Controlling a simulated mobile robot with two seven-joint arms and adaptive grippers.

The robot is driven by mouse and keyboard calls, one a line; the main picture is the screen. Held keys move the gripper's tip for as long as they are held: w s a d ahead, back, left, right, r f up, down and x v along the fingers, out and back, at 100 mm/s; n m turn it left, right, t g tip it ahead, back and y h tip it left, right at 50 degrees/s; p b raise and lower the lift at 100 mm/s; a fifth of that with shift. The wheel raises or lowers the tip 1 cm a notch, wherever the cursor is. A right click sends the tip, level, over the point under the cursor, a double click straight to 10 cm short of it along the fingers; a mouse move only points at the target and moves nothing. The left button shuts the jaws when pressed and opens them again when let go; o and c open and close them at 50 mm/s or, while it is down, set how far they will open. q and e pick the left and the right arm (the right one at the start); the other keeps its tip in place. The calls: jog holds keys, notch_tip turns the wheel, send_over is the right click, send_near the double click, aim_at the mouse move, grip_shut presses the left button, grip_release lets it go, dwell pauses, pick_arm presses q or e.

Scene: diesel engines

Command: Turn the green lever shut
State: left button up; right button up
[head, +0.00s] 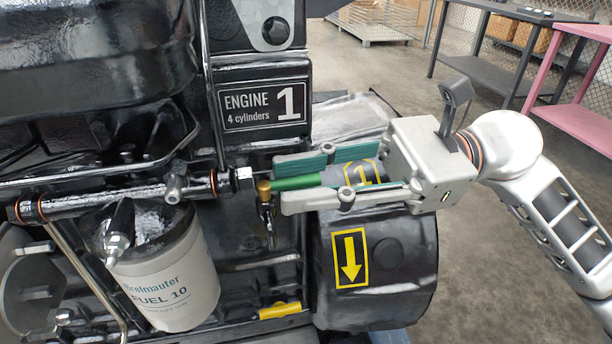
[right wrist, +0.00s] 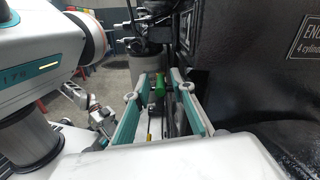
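The green lever (head: 297,182) lies roughly level in the head view, pointing right from a brass valve (head: 264,190) on the engine pipe. My right gripper (head: 279,184) reaches in from the right with its fingers apart, one above and one below the lever. Gaps show between the fingers and the lever, so it does not look gripped. In the right wrist view the lever's green end (right wrist: 159,85) shows between the two fingertips. What looks like my left gripper (right wrist: 97,117) is small at the left of that view; its fingers are unclear.
A white fuel filter (head: 165,270) hangs below the pipe, left of the valve. A black cylinder with a yellow arrow label (head: 350,258) sits just below my right gripper. The engine block with its "ENGINE 1" plate (head: 263,106) is above. Tables (head: 505,65) stand far behind.

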jog(key=shift+w+d, duration=0.1)
jog(key=shift+d, duration=0.05)
jog(key=v, duration=0.7)
jog(key=shift+d, duration=0.4)
